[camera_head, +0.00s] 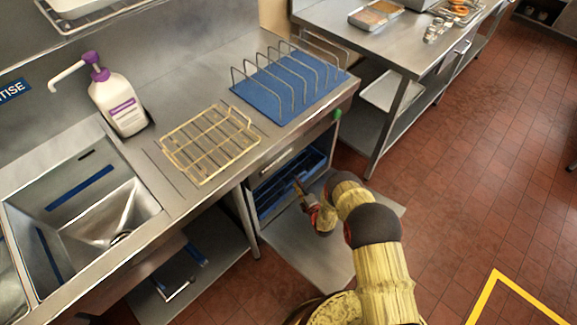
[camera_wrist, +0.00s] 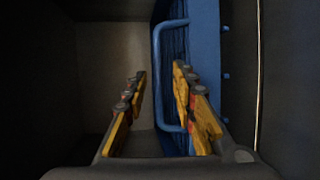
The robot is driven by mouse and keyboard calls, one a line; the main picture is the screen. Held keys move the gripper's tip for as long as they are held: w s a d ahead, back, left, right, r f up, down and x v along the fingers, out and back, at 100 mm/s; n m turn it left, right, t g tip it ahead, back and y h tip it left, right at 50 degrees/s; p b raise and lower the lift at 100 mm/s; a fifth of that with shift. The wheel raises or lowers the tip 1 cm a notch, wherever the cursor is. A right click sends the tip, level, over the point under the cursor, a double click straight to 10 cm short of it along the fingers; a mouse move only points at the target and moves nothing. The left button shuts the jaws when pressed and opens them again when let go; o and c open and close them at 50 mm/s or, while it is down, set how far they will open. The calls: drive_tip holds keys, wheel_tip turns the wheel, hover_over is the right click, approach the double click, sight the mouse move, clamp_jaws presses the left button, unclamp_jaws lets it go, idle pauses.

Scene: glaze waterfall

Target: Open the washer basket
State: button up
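The washer (camera_head: 333,150) stands under the counter with its front open. The blue washer basket (camera_head: 275,190) sits inside it. My gripper (camera_head: 299,184) reaches into the opening at the basket's front. In the wrist view, the basket (camera_wrist: 205,50) fills the right of centre, with a blue U-shaped handle (camera_wrist: 157,70) on its face. My gripper (camera_wrist: 159,75) is open, its two yellow fingers apart. The handle's long bar shows between the fingertips, and the right finger overlaps the basket's face. I cannot tell whether either finger touches the handle.
The lowered door (camera_head: 300,250) lies flat below the opening. On the counter are a wire rack (camera_head: 208,145), a blue mat (camera_head: 270,98) with a wire plate rack and a soap bottle (camera_head: 118,100). A sink (camera_head: 100,205) is at left. Red floor is clear to the right.

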drive_tip(key=b+x, duration=0.2)
drive_tip(key=x, duration=0.5)
drive_tip(key=shift+w+a+b, duration=0.1)
drive_tip(key=shift+w+b, duration=0.2)
drive_tip(key=shift+b, duration=0.05)
drive_tip(key=shift+c, duration=0.2)
clamp_jaws()
idle(0.5)
